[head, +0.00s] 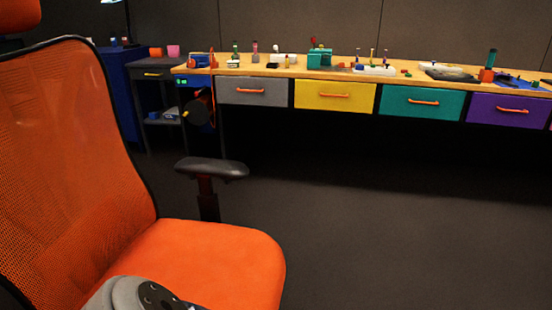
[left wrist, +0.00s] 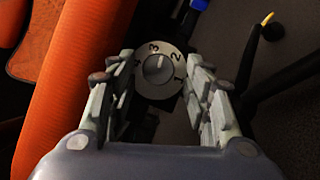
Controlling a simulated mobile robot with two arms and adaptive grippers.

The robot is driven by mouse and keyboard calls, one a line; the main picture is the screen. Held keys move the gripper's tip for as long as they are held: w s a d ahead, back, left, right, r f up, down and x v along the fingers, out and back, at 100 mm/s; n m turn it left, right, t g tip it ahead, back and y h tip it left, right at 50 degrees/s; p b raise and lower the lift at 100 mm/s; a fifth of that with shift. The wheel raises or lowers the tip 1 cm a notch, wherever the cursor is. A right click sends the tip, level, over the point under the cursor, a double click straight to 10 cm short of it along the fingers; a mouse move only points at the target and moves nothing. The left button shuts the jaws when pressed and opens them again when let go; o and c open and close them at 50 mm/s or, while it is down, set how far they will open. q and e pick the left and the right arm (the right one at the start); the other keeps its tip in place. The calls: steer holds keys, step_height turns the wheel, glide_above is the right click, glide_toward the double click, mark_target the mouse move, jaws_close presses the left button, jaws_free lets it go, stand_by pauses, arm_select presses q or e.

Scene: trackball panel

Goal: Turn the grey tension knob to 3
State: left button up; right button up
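The grey tension knob (left wrist: 158,78) shows in the left wrist view, with the numbers 1 to 3 and part of another around its face. A short pale mark near its centre points roughly up, between 3 and 2; the exact setting is hard to tell. My left gripper (left wrist: 160,66) is open, with one finger on each side of the knob. I cannot tell whether the fingers touch it. The orange chair (head: 220,262) fills the left of the head view, where the knob is hidden. My right gripper is not in view.
A wooden workbench (head: 345,72) with coloured drawers and several small items stands at the back. A dark chair armrest (head: 212,168) rises beside the seat. The floor (head: 390,225) to the right of the chair is clear. A dark lever with a yellow tip (left wrist: 268,22) is right of the knob.

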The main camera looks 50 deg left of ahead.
arm_select(q)
steer(key=shift+a+r, duration=0.1)
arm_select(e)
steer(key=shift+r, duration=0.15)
arm_select(q)
steer(key=shift+w+m, duration=0.2)
steer(key=shift+m, duration=0.2)
steer(key=shift+m+h, duration=0.3)
steer(key=shift+m, duration=0.1)
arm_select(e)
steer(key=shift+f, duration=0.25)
